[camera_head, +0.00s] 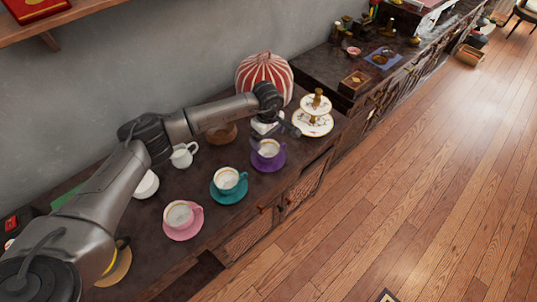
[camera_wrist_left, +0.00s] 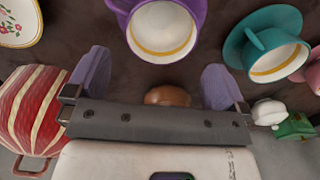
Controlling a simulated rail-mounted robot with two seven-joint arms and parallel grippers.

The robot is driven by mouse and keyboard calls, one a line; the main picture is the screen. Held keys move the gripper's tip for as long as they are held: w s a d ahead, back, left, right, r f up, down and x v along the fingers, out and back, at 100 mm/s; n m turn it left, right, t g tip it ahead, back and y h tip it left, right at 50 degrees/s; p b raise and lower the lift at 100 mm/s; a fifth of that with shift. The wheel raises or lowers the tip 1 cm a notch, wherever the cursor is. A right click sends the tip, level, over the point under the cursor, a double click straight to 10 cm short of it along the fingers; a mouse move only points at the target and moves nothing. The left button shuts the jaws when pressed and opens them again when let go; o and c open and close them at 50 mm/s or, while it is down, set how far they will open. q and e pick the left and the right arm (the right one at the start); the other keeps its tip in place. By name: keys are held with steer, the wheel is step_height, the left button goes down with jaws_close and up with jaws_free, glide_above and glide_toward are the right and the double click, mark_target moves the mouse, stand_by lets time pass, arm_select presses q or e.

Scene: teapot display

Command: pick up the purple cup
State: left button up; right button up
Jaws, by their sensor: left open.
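The purple cup (camera_head: 268,149) stands on a purple saucer (camera_head: 268,167) near the front edge of the counter, at the right end of a row of cups. My left gripper (camera_head: 272,133) is open and empty just behind and above it. In the left wrist view, the purple cup (camera_wrist_left: 163,30) shows its pale inside with a gold band. It lies beyond the two spread fingers of the gripper (camera_wrist_left: 158,78), roughly centred between them, not touching. My right gripper is not in view.
A teal cup (camera_head: 227,180) and a pink cup (camera_head: 180,215) stand to the left on saucers. A tiered plate stand (camera_head: 314,116) is close on the right. A red-striped cover (camera_head: 265,74) stands behind. A white jug (camera_head: 184,154) is near my arm.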

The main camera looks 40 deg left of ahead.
mark_target(268, 148)
arm_select(q)
steer(key=shift+s+d+f+b, duration=0.15)
steer(key=shift+f+b, duration=0.2)
steer(key=shift+f, duration=1.25)
steer(key=shift+w+d+f+b, duration=0.1)
steer(key=shift+f+b, duration=0.2)
steer(key=shift+f, duration=1.3)
steer(key=c, duration=0.7)
